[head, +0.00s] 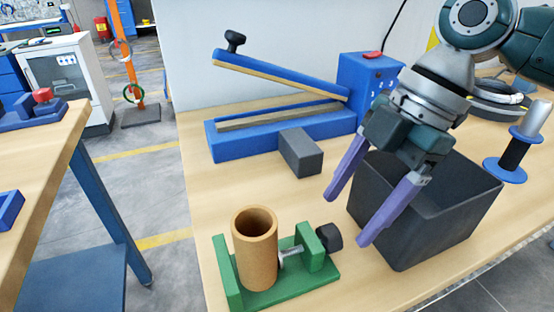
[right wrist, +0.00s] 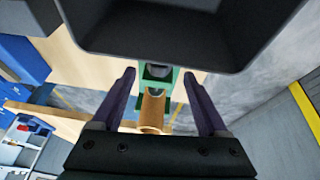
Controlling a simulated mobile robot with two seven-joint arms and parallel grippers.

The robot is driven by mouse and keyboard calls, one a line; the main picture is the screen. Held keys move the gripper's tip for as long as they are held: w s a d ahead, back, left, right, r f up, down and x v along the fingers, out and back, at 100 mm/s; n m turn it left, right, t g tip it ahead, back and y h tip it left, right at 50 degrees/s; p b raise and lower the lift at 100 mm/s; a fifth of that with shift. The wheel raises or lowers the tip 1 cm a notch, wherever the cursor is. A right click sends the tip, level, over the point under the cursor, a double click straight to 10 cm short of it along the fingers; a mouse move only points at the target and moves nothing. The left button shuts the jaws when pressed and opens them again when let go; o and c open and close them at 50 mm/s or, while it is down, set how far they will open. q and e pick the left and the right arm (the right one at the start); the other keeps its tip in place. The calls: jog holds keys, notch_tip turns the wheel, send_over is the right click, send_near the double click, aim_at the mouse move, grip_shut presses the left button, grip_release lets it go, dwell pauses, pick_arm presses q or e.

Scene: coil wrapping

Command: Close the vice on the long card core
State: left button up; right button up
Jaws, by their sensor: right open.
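A green vice (head: 318,272) stands near the front of the wooden table. The brown card core (head: 255,250) stands upright between its jaws. The vice's screw ends in a black knob (head: 328,237) on the right side. My right gripper (head: 346,220) is above and to the right of the knob, with its purple fingers apart and nothing between them. In the right wrist view the green vice (right wrist: 175,77) and the core (right wrist: 152,112) show beyond and between the open fingers. Whether the jaw touches the core I cannot tell. My left gripper is not in view.
A dark open bin (head: 440,235) stands right beside my right gripper. A grey block (head: 300,153) and a blue lever sealer (head: 240,146) stand behind the vice. A blue-flanged spool (head: 515,155) is at the right. The table's left edge is close to the vice.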

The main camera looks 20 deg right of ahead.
aim_at(336, 227)
jog(key=shift+x, duration=2.35)
jog(key=shift+c, duration=0.4)
jog(key=shift+b, duration=0.3)
grip_shut()
